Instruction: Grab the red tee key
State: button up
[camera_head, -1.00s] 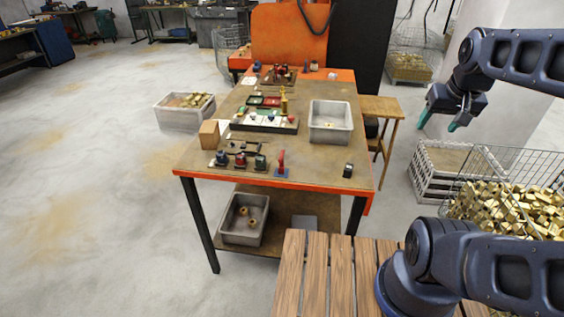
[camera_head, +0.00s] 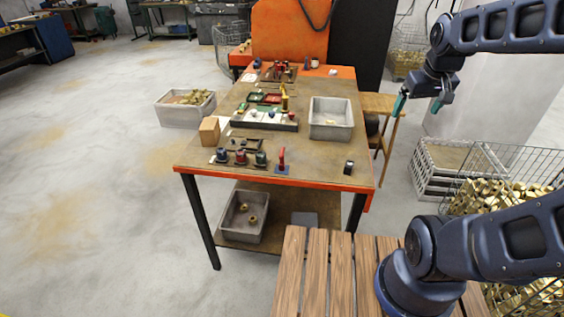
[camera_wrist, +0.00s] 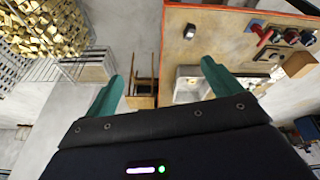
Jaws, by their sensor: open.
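The red tee key (camera_head: 282,158) stands upright in a small blue base near the front edge of the worktable (camera_head: 310,178). In the wrist view a red piece on a blue base, which looks like the same key (camera_wrist: 265,37), shows at the upper right, beyond the right finger. My gripper (camera_head: 418,104) is open and empty, with teal fingers. It is in the air right of the table, well apart from the key. Its two fingers also show in the wrist view (camera_wrist: 162,72), with nothing between them.
Several dark knobbed pieces (camera_head: 240,157) stand in a row just left of the key. A small black block (camera_head: 349,167) is to its right. A grey bin (camera_head: 331,131) is farther back. A wooden stool (camera_head: 378,103) and a wire basket of brass pieces (camera_head: 500,195) are right of the table.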

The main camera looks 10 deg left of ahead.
jog(key=w+a+f+n+g, duration=0.1)
jog(key=w+a+f+n, duration=0.3)
jog(key=w+a, duration=0.45)
jog(key=n+g, duration=0.3)
jog(key=n, duration=0.8)
send_over(282, 151)
notch_tip(282, 151, down, 15)
jog(key=shift+d+f, duration=0.1)
jog(key=shift+d, duration=0.05)
jog(key=shift+f, duration=0.25)
notch_tip(282, 151, down, 10)
jog(key=shift+f, duration=0.25)
jog(key=c, duration=1.3)
jog(key=shift+r, duration=0.15)
